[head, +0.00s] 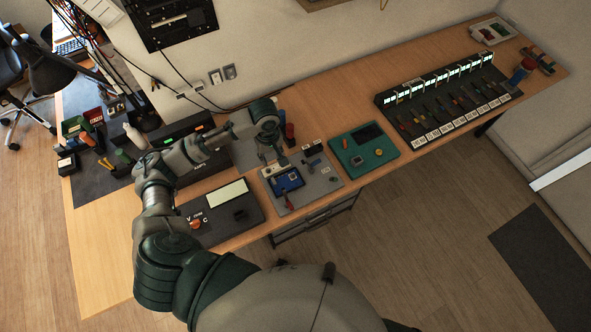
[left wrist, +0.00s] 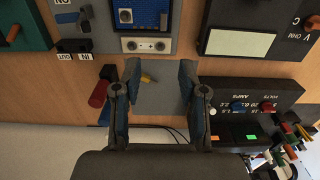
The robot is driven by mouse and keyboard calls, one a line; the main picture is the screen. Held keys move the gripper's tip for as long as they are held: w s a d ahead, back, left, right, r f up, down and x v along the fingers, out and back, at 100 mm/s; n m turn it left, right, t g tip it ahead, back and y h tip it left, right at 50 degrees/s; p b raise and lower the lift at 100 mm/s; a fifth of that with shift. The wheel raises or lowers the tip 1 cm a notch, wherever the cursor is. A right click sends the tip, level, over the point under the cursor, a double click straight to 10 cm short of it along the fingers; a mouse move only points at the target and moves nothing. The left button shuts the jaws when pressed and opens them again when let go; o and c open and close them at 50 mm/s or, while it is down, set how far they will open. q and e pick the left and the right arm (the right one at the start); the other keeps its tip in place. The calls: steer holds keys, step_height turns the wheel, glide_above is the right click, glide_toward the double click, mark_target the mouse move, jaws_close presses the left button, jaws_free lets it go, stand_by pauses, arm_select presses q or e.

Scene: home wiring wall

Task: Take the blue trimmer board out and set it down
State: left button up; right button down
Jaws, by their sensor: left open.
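The blue trimmer board (head: 287,181) sits in the grey fixture (head: 318,189) near the front of the bench. In the left wrist view the blue board (left wrist: 145,16) is at the top edge, partly cut off, above a pale strip with round dark spots (left wrist: 145,44). My left gripper (head: 277,150) is just behind the board in the head view. In the left wrist view my left gripper (left wrist: 160,72) is open, its fingers apart over a grey mat with a small yellow piece between them. It is empty and apart from the board. My right gripper is not in view.
A meter with a pale screen (head: 228,192) stands left of the fixture, a green board (head: 363,151) right. A dark supply box (left wrist: 250,110) and red and blue cylinders (left wrist: 99,93) are near the gripper. A rack (head: 448,101) stands farther right. Bare wood shows between the units.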

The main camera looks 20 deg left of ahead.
arm_select(q)
step_height(320, 180, down, 6)
steer(key=s, duration=0.2)
steer(key=b, duration=0.1)
glide_above(274, 181)
step_height(274, 181, down, 5)
steer(key=shift+d+r, duration=0.1)
steer(key=shift+d, duration=0.05)
steer(key=shift+f, duration=0.55)
steer(key=f, duration=0.4)
steer(key=shift+s+a, duration=0.15)
steer(key=shift+a, duration=0.1)
steer(key=shift+f, duration=0.45)
steer(key=shift+d, duration=0.1)
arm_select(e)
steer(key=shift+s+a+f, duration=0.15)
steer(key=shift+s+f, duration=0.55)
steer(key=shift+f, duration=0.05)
arm_select(q)
steer(key=shift+r, duration=0.1)
jaws_close()
